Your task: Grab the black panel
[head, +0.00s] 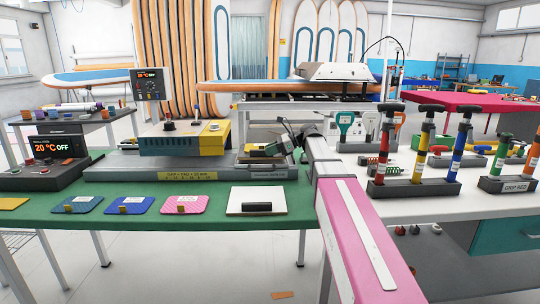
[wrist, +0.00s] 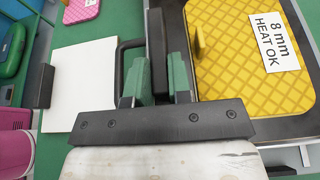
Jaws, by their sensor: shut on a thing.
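My gripper (wrist: 157,85) has its green fingers shut on a black upright piece (wrist: 156,40), which shows as a narrow dark strip between them in the wrist view. I take it for the black panel; its full shape is hidden. In the head view my gripper (head: 292,142) is at the right end of the long grey stand, beside a yellow pad (head: 262,149). There the held piece is too small to tell apart. The yellow pad (wrist: 225,65), labelled "8 mm HEAT OK", lies just right of my fingers in the wrist view.
A white board (head: 257,200) with a black block lies on the green table (head: 225,218) in front of the stand. Pink (head: 185,205), blue (head: 130,206) and teal pads lie left of it. Racks of coloured pumps (head: 415,188) stand on the white table at right.

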